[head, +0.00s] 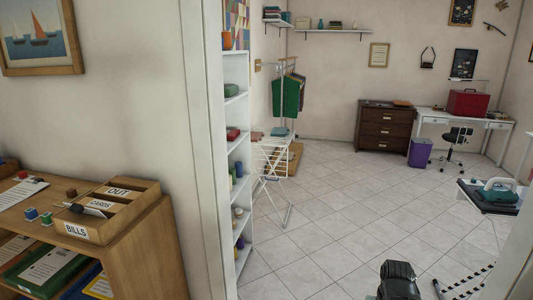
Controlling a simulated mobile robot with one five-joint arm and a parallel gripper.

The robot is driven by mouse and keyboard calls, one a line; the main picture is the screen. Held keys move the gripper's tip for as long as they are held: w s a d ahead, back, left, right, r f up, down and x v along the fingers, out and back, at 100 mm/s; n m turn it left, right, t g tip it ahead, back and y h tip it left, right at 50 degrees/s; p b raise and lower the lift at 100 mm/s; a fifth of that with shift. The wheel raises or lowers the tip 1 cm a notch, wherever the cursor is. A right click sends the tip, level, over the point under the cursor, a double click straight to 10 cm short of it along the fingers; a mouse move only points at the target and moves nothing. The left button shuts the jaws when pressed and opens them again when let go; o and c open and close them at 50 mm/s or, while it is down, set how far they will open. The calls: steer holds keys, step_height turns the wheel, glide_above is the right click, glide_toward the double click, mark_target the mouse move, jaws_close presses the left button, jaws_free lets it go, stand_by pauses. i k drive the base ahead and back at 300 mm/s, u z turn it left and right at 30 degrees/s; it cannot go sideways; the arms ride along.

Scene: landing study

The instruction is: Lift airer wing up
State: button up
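The airer (288,212) is a white, thin-legged frame standing on the tiled floor beyond the doorway, just right of the white shelves. A slatted white panel (271,158) shows at its upper part, but at this size I cannot tell for certain whether it is a wing hanging down. The airer's left side is hidden by the shelves. A dark part at the bottom edge, right of centre, seems to be the end of my arm with my gripper (400,280). It is far from the airer, and no fingertips can be made out.
A doorway with a white left jamb (216,150) opens into the room. Tall white shelves (237,150) stand just inside. A wooden cabinet (150,245) is at left. The middle floor (345,205) is clear.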

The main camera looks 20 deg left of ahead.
mark_target(262, 162)
steer(key=z, duration=0.25)
steer(key=i, duration=4.7)
steer(key=u, duration=2.85)
steer(key=i, duration=1)
